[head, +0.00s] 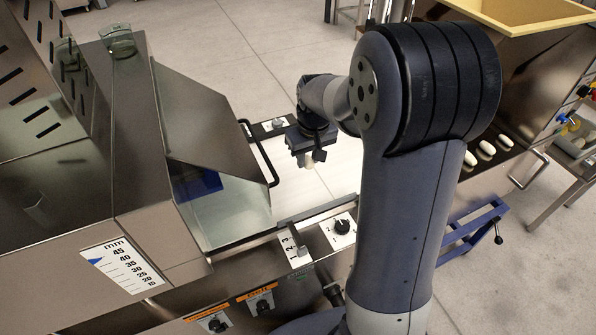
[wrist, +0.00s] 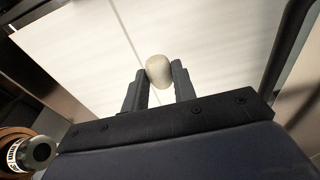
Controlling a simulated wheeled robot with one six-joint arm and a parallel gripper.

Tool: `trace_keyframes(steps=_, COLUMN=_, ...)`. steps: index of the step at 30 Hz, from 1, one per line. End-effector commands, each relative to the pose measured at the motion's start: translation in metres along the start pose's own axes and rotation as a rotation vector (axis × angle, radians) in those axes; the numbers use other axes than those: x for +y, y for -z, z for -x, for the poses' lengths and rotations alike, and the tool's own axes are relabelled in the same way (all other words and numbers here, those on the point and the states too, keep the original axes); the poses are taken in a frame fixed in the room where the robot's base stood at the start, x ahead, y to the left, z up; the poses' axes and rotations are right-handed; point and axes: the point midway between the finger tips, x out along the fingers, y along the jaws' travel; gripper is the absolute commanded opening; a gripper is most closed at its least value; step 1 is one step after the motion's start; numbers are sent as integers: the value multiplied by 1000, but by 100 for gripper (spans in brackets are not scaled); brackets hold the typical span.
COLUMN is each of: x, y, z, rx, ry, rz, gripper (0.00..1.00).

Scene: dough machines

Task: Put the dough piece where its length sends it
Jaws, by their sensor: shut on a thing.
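My gripper (head: 306,158) hangs over the white belt (head: 322,182) in the middle of the head view. In the wrist view my gripper (wrist: 160,88) is shut on a pale, rounded dough piece (wrist: 159,69). The dough piece sits between the two fingertips and sticks out past them; its full length is hidden by the end-on view. The white belt also shows behind it in the wrist view (wrist: 90,50). A millimetre scale (head: 121,264) with a blue pointer is on the machine's front at the lower left.
A steel machine with a clear guard (head: 215,165) stands left of my gripper, and a black handle (head: 262,152) sticks out beside it. Control knobs (head: 342,226) line the near side. Other pale dough pieces (head: 487,147) lie on a dark surface at the right, near a blue frame (head: 470,228).

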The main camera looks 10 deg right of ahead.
Motion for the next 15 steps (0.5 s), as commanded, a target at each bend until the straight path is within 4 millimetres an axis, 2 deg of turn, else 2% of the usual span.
trace_keyframes(steps=3, x=0, y=-4, z=-22, rx=-4, ry=1, rz=0, gripper=5)
trace_keyframes(steps=8, x=0, y=-5, z=-36, rx=-2, ry=1, rz=0, gripper=5)
trace_keyframes(steps=15, x=0, y=-10, z=-67, rx=-2, ry=1, rz=0, gripper=5)
